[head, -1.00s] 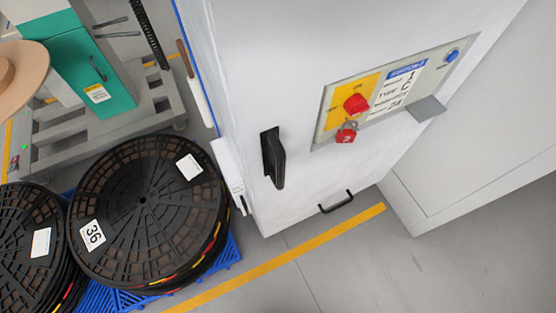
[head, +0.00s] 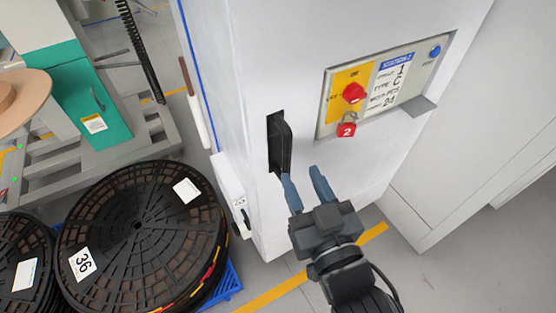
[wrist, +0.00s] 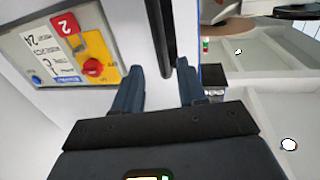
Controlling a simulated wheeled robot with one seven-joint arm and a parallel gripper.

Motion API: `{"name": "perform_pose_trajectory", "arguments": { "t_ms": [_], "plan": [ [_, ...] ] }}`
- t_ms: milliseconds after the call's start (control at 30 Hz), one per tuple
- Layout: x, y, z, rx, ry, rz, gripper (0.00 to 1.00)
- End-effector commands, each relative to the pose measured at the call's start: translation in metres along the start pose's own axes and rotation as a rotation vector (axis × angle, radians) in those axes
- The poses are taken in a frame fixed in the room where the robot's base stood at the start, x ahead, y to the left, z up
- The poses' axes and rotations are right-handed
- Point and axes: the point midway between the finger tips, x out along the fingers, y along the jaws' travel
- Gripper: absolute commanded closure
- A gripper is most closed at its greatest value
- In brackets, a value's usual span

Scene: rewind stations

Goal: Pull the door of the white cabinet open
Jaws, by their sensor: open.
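The white cabinet (head: 228,60) stands in the middle of the head view, its door (head: 300,45) facing me and looking closed. A black upright handle (head: 280,145) is on the left side of the door. My gripper (head: 304,176) is open and empty, in front of the door. Its fingertips are just right of and below the handle in the head view. In the wrist view the two blue-grey fingers (wrist: 157,75) point at the door, with the black handle (wrist: 165,35) beyond and between them. I cannot tell whether a finger touches it.
A control panel (head: 410,85) with a red switch and a red padlock (head: 346,127) is on the door, right of the handle. Black reels (head: 140,225) are stacked on a blue pallet (head: 228,287) at left. A yellow line (head: 275,293) crosses the grey floor. A teal machine (head: 85,85) stands behind.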

Motion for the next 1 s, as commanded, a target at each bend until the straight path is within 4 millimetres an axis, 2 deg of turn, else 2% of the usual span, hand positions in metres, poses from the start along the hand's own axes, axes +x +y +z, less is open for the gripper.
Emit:
{"name": "perform_pose_trajectory", "arguments": {
  "t_ms": [167,400,600,1000],
  "plan": [
    [0.015,-0.001,-0.002,-0.001,0.003,-0.002,0.59],
    [0.051,-0.001,-0.003,-0.002,0.004,-0.002,0.59],
    [0.072,-0.001,-0.001,-0.001,0.002,-0.002,0.59],
    [0.079,-0.001,-0.001,-0.001,0.001,-0.001,0.59]
  ]
}}
